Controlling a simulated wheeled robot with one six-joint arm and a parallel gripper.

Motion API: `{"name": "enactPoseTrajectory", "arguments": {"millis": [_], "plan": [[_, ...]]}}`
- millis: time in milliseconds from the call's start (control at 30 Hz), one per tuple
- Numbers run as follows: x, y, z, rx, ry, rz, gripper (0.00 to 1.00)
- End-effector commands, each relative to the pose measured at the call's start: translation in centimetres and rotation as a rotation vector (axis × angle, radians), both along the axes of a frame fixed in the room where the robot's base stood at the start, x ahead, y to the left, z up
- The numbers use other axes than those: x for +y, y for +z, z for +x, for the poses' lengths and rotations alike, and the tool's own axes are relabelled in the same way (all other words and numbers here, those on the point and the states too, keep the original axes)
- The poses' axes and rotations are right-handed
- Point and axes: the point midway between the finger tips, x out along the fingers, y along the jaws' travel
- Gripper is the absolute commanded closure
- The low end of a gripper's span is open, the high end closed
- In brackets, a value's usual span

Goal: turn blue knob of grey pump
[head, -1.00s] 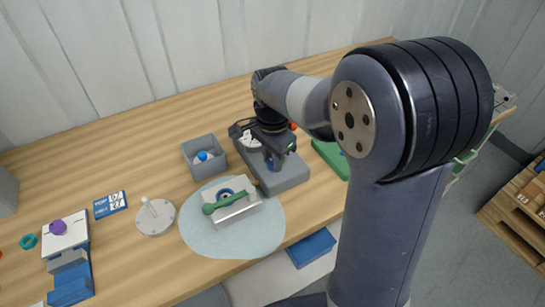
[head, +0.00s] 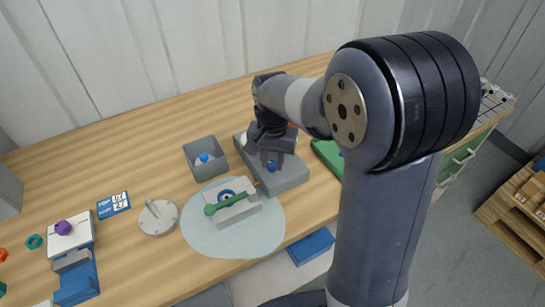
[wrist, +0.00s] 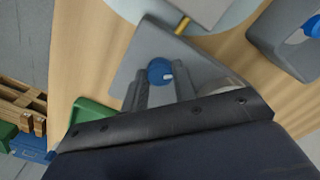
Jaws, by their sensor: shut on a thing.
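The grey pump (head: 290,180) stands on the wooden table, right of the grey open box. Its blue knob (head: 271,166) shows low on my gripper (head: 271,157). In the wrist view, the blue knob (wrist: 158,70) has a small white mark on its right side and sits between my two fingertips (wrist: 161,79). My gripper is shut on the knob, with one finger on each side. A pale round part of the pump is partly hidden behind my gripper.
The grey box (head: 190,150) holds a blue-topped piece. A pale blue round mat (head: 255,240) bears a white block with a green handle (head: 210,210). A green tray (head: 325,153) is close on the pump's right. A white lever disc (head: 160,226) stands left.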

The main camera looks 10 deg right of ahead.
Motion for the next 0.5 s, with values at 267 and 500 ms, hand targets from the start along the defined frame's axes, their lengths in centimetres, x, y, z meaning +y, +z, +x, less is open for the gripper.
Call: {"name": "enactPoseTrajectory", "arguments": {"millis": [267, 500], "plan": [[0.03, 0.1, 0.03, -0.001, 0.181, 0.001, 0.96], [0.03, 0.07, 0.04, -0.001, 0.264, 0.001, 0.96]]}}
